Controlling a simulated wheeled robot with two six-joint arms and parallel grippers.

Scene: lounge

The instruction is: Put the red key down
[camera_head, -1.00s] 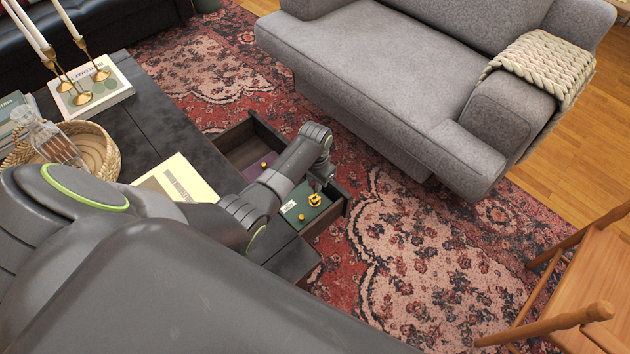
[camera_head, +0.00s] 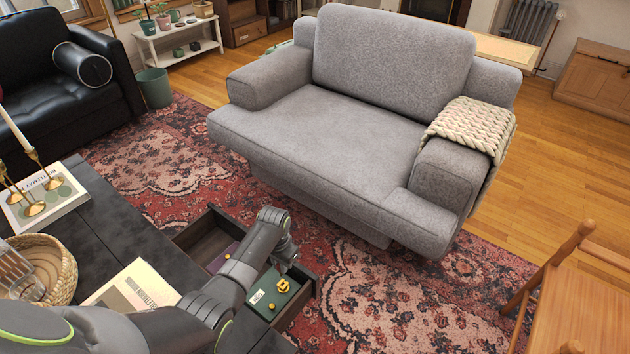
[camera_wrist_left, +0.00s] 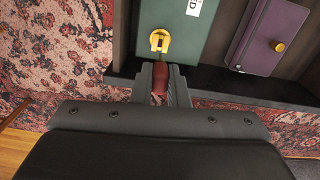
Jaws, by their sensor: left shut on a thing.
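My left gripper (camera_head: 288,268) is over the front end of an open drawer (camera_head: 304,296). In the left wrist view its fingers (camera_wrist_left: 160,84) are shut on the red key (camera_wrist_left: 159,80), whose red grip shows between them. The key points at the yellow lock fitting (camera_wrist_left: 160,41) on the green box (camera_wrist_left: 176,16). I cannot tell whether its tip is in the lock. The green box (camera_head: 268,306) lies in the drawer, with the yellow fitting (camera_head: 283,285) just below the gripper. The key is not clear in the head view. My right gripper is not in view.
A purple box (camera_wrist_left: 262,38) with a yellow knob lies beside the green one. The dark table (camera_head: 120,232) holds a book (camera_head: 135,290), a wicker tray (camera_head: 62,268) and candlesticks (camera_head: 32,190). A grey armchair (camera_head: 330,140) stands behind the drawer. Patterned rug (camera_head: 390,300) lies right of it.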

